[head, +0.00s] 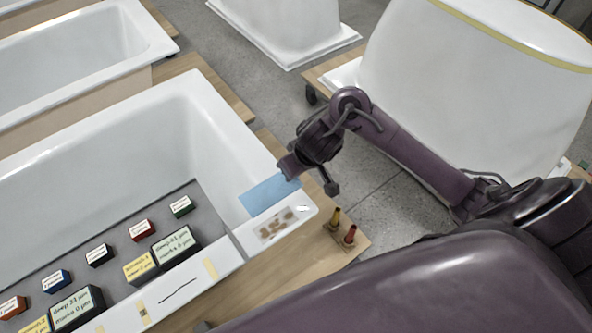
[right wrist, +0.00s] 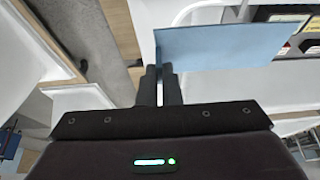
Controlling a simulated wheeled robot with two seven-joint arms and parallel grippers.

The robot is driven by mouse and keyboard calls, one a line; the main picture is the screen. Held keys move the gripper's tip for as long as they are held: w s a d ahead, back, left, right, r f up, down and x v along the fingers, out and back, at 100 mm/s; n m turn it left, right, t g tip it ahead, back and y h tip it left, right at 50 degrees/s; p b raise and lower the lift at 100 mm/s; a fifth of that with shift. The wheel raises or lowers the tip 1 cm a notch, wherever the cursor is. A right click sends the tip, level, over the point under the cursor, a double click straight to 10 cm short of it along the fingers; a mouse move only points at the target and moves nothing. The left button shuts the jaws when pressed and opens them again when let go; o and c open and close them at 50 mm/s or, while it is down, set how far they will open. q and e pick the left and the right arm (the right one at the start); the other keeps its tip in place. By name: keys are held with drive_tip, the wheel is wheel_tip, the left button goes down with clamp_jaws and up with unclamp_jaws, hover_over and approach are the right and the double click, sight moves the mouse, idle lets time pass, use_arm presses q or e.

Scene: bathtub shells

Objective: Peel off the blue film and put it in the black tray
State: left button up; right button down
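The blue film (head: 268,196) is a flat light-blue sheet at the right end of the near bathtub's rim, beside a whitish patch with brown marks. My right gripper (head: 289,174) is at the film's upper right corner. In the right wrist view the fingers (right wrist: 159,72) are close together, with the film (right wrist: 230,46) at their tips, so they look shut on its edge. I cannot tell whether the film still touches the rim. I cannot make out a black tray. My left gripper is not in view.
The near bathtub (head: 120,130) carries a dark grey board (head: 203,210) with several small labelled boxes. Two small bottles, one yellow (head: 335,216) and one red (head: 349,236), stand on the wooden base at right. Other white tubs stand behind. Grey floor lies between them.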

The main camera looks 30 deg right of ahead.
drive_tip(key=shift+r+p, duration=0.8)
drive_tip(key=shift+r, duration=0.25)
drive_tip(key=shift+w+a+r, duration=0.1)
drive_tip(key=shift+w+r, duration=0.05)
drive_tip(key=shift+r, duration=3.15)
